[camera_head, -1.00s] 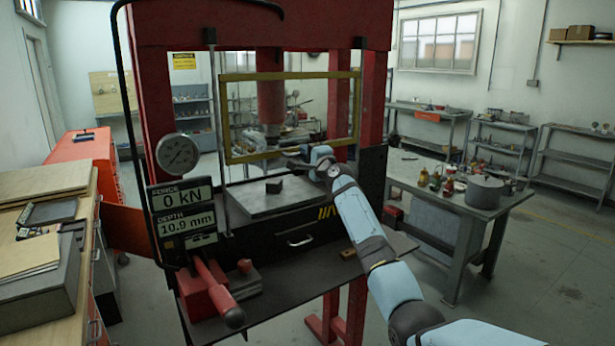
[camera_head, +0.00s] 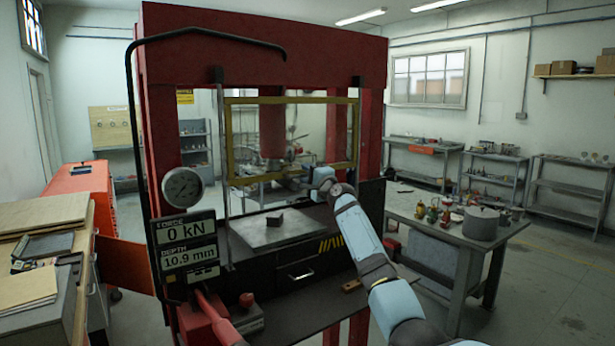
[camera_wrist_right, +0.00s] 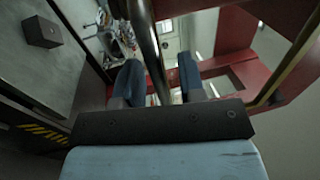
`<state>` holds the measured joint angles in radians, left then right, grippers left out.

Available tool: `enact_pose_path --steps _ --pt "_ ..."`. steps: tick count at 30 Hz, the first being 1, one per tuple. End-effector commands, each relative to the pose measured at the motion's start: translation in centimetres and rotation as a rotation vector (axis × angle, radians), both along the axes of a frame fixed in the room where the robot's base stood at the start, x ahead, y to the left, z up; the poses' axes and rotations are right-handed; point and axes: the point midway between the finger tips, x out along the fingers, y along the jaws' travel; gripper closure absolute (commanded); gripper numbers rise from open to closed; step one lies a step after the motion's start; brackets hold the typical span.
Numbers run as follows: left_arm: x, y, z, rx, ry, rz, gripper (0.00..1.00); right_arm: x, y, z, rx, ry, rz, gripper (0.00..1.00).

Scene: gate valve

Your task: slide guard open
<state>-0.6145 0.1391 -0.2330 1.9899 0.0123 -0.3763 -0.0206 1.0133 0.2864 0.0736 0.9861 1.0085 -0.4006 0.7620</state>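The guard is a yellow-framed clear panel (camera_head: 232,140) on the front of the red press, between two upright rods. Its lower edge stands clear above the press's grey plate. My right gripper (camera_head: 300,178) is at the guard's lower right edge, small and partly hidden by my wrist. In the right wrist view, my right gripper's two blue fingers (camera_wrist_right: 157,78) stand apart, with a grey bar (camera_wrist_right: 150,45) running between them. A gap shows beside the bar, and firm contact cannot be made out. Part of the yellow frame (camera_wrist_right: 291,52) shows at right. My left gripper is out of view.
A dark block (camera_head: 274,219) sits on the grey plate (camera_head: 262,235) below the guard. A gauge (camera_head: 182,188) and a display (camera_head: 187,240) reading 0 kN and 10.9 mm are at the press's left. A bench with a pot (camera_head: 481,223) stands at right.

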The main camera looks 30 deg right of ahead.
Motion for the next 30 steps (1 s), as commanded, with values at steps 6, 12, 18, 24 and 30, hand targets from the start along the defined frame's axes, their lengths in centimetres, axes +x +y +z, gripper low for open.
enact_pose_path --steps 6,12,18,24,30 --pt "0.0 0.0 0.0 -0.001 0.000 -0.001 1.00 0.0 0.0 -0.1 0.000 0.001 0.000 0.63" --pt "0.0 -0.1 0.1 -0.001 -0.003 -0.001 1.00 -0.8 0.0 -0.4 0.000 0.001 0.002 0.63" --pt "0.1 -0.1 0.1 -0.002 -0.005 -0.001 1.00 -3.9 -0.3 -1.0 -0.002 -0.001 0.000 0.63" --pt "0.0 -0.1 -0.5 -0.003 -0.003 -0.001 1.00 -8.3 -0.7 -1.9 -0.002 0.000 0.000 0.63" --pt "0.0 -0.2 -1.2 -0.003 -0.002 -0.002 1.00 -11.9 -1.0 -2.5 -0.002 0.000 -0.001 0.63"
